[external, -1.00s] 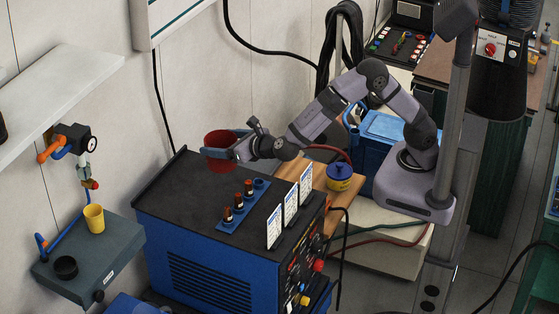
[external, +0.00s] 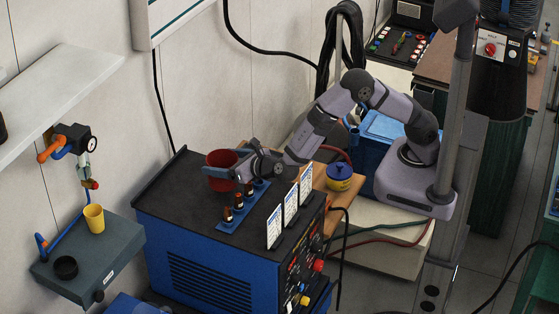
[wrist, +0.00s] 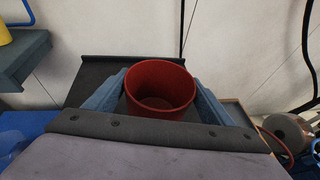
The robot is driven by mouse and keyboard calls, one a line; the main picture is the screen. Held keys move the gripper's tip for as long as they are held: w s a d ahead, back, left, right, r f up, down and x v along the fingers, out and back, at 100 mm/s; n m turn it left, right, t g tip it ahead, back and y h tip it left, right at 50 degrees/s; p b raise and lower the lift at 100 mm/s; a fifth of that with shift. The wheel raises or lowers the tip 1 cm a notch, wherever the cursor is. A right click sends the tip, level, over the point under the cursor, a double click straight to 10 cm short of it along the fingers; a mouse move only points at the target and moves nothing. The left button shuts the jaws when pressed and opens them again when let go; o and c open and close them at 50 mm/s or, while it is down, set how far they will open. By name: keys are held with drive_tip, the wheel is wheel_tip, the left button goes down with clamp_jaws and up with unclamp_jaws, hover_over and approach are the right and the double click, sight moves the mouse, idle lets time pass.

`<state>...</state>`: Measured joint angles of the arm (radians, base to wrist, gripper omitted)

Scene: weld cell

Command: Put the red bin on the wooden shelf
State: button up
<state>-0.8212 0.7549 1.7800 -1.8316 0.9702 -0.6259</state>
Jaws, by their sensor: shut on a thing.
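The red bin (external: 222,158) is an open, empty, round container. It is upright over the black top of the blue welding machine (external: 200,262); I cannot tell whether its bottom touches that top. My gripper (external: 219,172) is shut on it, with a blue-grey finger on each side. In the wrist view the bin (wrist: 160,85) sits between both fingers, its lower part hidden by my gripper body. A wooden surface (external: 318,184) lies behind the machine, near my base, with a blue tin (external: 339,176) with a yellow band on it.
Several small dark bottles (external: 228,214) in a blue rack and several upright white cards (external: 291,206) stand on the machine top near my gripper. A pale wall shelf (external: 60,90) and a grey shelf with a yellow cup (external: 94,218) are at left. The machine top's left part is clear.

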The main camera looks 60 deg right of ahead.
drive_tip(key=shift+f+p, duration=0.4)
drive_tip(key=shift+f, duration=1.1)
drive_tip(key=shift+f, duration=0.1)
drive_tip(key=shift+f, duration=0.1)
drive_tip(key=o, duration=1.5)
drive_tip(key=shift+c, duration=0.2)
drive_tip(key=shift+r, duration=0.3)
drive_tip(key=b+v, duration=0.3)
drive_tip(key=v, duration=0.7)
drive_tip(key=shift+s, duration=0.25)
drive_tip(key=shift+o, duration=0.3)
drive_tip(key=shift+b+v, duration=0.3)
drive_tip(key=shift+v, duration=0.45)
